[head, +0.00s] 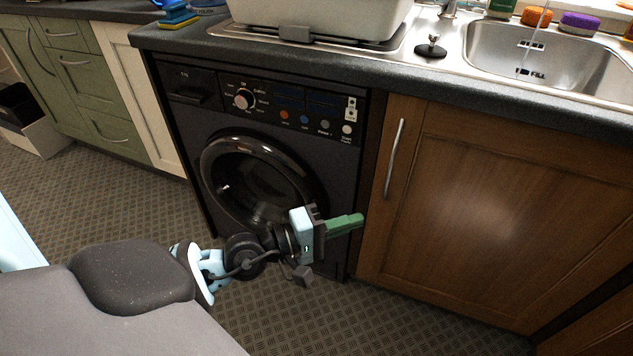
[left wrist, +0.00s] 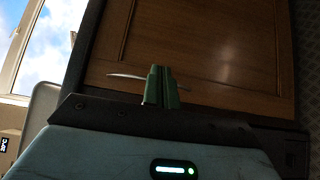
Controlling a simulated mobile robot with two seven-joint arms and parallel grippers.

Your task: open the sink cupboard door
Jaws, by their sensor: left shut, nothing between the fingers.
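The sink cupboard door (head: 492,205) is a brown wooden panel under the sink, and it is closed. Its curved metal handle (head: 393,158) stands upright near the door's left edge. My left gripper (head: 358,221) has green fingers and is shut and empty, below and to the left of the handle in the head view. In the left wrist view the green fingers (left wrist: 161,87) are together, pointing at the door (left wrist: 200,45). The handle (left wrist: 125,76) shows there as a thin light strip, partly hidden behind the fingers. My right gripper is not in view.
A black washing machine (head: 262,150) stands left of the cupboard, behind my left arm. The dark worktop (head: 440,82) overhangs the door, with a steel sink (head: 550,58) above. The patterned floor (head: 420,325) in front of the door is clear.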

